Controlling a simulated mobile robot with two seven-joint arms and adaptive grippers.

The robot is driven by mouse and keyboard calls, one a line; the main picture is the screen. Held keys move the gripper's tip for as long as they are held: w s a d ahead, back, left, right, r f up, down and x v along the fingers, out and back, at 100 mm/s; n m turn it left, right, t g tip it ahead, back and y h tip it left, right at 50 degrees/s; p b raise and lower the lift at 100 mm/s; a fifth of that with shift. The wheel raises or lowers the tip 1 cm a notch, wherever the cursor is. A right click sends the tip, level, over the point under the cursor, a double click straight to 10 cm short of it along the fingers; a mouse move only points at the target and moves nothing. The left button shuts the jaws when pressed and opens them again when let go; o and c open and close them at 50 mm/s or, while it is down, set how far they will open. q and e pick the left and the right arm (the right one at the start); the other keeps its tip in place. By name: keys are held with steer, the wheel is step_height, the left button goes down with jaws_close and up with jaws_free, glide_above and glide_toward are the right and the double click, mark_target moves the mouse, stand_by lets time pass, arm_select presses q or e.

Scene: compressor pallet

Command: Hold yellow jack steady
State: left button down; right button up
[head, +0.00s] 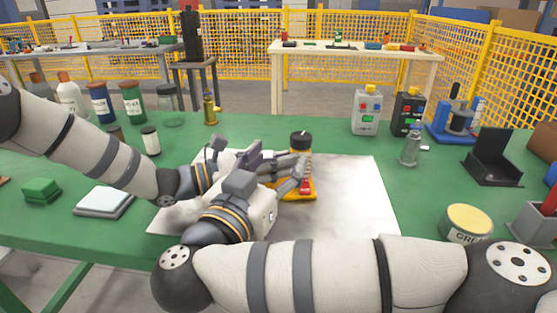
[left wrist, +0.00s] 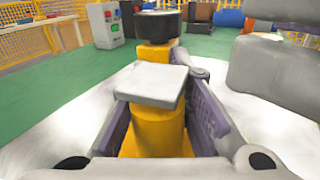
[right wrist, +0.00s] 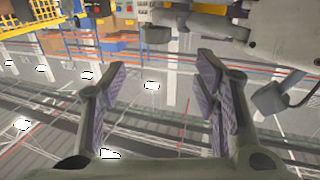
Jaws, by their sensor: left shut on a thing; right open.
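The yellow jack (head: 303,193) stands on a pale sheet on the green table, with a black round top (head: 300,139). My left gripper (head: 284,164) is shut on it from the left. In the left wrist view the yellow jack body (left wrist: 158,135) is between the left fingers (left wrist: 160,112), with a pale square plate in front of it. My right gripper (right wrist: 162,78) is open, and nothing shows between its fingers. In the head view the right hand lies close in front of the left hand and covers part of it and the jack.
The pale sheet (head: 355,205) is bare right of the jack. Bottles and jars (head: 133,102) stand at the back left. A grey device (head: 366,110), a clear jar (head: 411,150), a black holder (head: 492,160) and a grease tin (head: 468,222) are on the right. A white block (head: 104,201) lies left.

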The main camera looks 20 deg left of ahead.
steer(key=w+d+r+n+t+y, duration=0.1)
steer(key=w+d+r+n+y, duration=0.15)
steer(key=w+y, duration=0.35)
steer(key=n+g+y, duration=0.8)
glide_toward(307, 141)
steer(key=x, duration=1.2)
steer(key=shift+w+a, duration=0.1)
steer(key=shift+w, duration=0.05)
steer(key=shift+r, duration=0.1)
steer(key=c, duration=1.2)
